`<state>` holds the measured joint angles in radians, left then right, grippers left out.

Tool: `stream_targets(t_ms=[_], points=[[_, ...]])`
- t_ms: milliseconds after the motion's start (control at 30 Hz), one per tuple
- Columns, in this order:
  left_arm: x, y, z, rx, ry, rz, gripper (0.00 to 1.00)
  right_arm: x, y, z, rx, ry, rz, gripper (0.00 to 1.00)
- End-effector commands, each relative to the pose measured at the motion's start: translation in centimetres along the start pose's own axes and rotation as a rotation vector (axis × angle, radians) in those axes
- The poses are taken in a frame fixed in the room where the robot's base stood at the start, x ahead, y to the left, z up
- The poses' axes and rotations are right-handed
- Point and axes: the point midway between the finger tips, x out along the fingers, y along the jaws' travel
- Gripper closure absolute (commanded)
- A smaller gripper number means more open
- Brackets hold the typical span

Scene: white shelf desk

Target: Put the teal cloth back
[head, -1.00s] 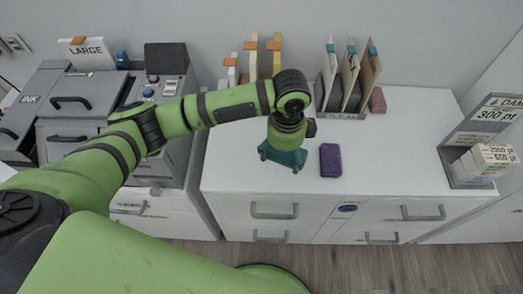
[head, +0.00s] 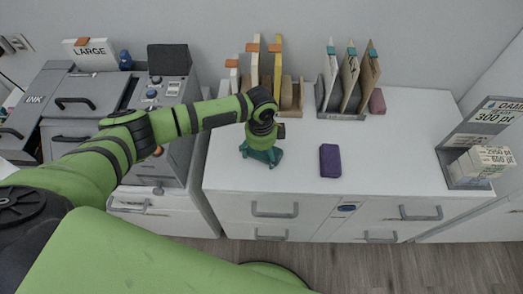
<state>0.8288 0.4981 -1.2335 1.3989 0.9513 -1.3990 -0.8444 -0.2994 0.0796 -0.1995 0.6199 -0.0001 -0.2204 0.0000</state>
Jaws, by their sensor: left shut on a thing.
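My left gripper (head: 261,156) points down over the white desk top (head: 410,145), left of the purple block. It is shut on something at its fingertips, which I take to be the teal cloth. The gripper's own body is dark teal and seen from above, so the cloth's outline is mostly hidden and cannot be clearly told from the fingers. I cannot tell whether it touches the desk top. My right gripper is not in view.
A purple block (head: 330,161) lies right of the gripper. Behind stand a rack with orange-tabbed folders (head: 278,62), a teal-tabbed rack (head: 349,85) and a reddish block (head: 377,101). A grey machine (head: 160,100) is left, a price stand (head: 478,140) right. The desk's right-middle is clear.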

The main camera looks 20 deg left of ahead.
Motion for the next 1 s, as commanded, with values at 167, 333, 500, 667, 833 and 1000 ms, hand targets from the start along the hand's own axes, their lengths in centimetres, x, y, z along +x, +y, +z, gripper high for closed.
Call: stream_targets(t_ms=[167,333,500,667,833,1000], points=[[0.1,0.0,0.0,0.0,0.0,0.0,0.08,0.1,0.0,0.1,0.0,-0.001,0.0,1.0],[0.1,0.0,0.0,0.0,0.0,0.0,0.0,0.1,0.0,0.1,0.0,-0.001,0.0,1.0],[0.1,0.0,0.0,0.0,0.0,0.0,0.0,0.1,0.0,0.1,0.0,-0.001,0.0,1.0],[-0.5,0.0,0.0,0.0,0.001,0.0,0.0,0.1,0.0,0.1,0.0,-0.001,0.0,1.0],[-3.2,-0.1,0.0,0.001,0.001,-0.004,0.0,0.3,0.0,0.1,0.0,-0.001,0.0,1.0],[-7.0,-0.1,0.0,0.001,0.001,-0.004,0.0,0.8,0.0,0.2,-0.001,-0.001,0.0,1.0]])
